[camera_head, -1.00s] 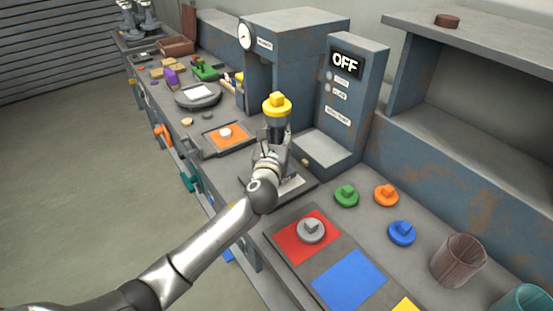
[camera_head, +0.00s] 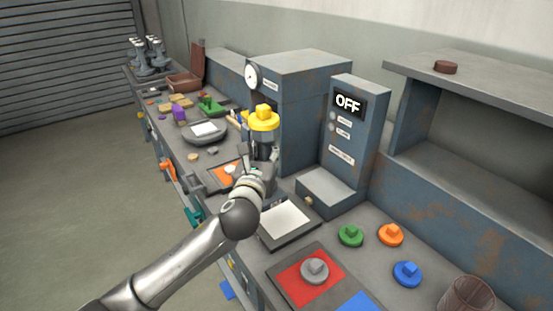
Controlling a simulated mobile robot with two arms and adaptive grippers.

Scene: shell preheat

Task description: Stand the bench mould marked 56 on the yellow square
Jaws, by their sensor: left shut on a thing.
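My left gripper (camera_head: 263,148) is shut on a yellow disc-shaped piece with a raised knob (camera_head: 263,118) and holds it upright above the bench, in front of the grey-blue press cabinet. A grey knobbed mould (camera_head: 314,268) stands on the red square (camera_head: 290,281). Green (camera_head: 350,235), orange (camera_head: 390,234) and blue (camera_head: 407,272) knobbed moulds stand on the bench at the right. I cannot read a 56 on any of them. The yellow square is not in this view. My right gripper is not in view.
A blue square (camera_head: 357,303) is cut off at the bottom edge. A brown ribbed cup (camera_head: 467,296) is at lower right, below a shelf (camera_head: 490,83).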

